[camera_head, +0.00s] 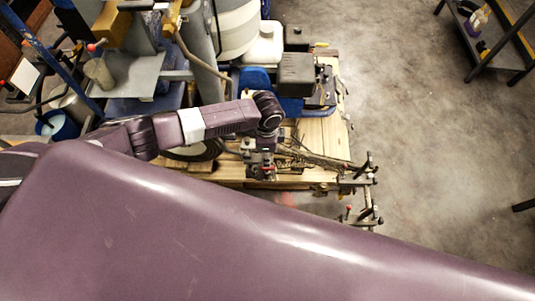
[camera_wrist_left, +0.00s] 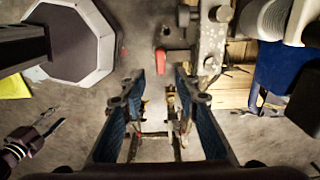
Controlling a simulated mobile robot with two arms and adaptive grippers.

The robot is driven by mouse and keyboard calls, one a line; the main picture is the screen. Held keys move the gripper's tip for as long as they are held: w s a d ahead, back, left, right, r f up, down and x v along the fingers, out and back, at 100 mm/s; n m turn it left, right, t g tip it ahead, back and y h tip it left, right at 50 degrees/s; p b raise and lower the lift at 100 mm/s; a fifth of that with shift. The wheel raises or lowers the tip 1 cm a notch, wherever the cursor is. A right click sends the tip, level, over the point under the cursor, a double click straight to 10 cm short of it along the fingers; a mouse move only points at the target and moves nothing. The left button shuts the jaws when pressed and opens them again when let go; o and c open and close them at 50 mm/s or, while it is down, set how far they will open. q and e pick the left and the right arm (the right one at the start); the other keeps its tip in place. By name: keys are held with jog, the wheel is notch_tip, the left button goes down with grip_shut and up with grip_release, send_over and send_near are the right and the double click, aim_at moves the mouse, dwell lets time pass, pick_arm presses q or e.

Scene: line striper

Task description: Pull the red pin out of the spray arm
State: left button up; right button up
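A short red piece, which looks like the pin (camera_wrist_left: 160,62), shows in the left wrist view, just beyond and between my fingertips. It sits beside a worn grey metal bracket (camera_wrist_left: 213,40), probably part of the spray arm. My left gripper (camera_wrist_left: 160,80) is open, with its two blue-padded fingers apart and nothing between them; the red piece is not touched. In the head view my left gripper (camera_head: 262,172) points down at the front edge of the machine's wooden deck. A dark piece at the lower left of the wrist view may be my right gripper (camera_wrist_left: 48,122); its state is unclear.
The striper's wooden deck (camera_head: 322,140) carries an engine (camera_head: 295,73) and a white tank (camera_head: 264,45). Metal rods and clamps (camera_head: 366,182) stick out at the deck's right corner. Open concrete floor (camera_head: 430,150) lies to the right. A shelf cart (camera_head: 495,45) stands at the upper right.

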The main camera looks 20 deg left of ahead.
pick_arm(q)
notch_tip(320, 180, down, 7)
jog(key=b, duration=0.6)
jog(key=shift+f+b, duration=0.35)
jog(key=shift+f, duration=0.5)
jog(key=shift+d, duration=0.1)
grip_shut()
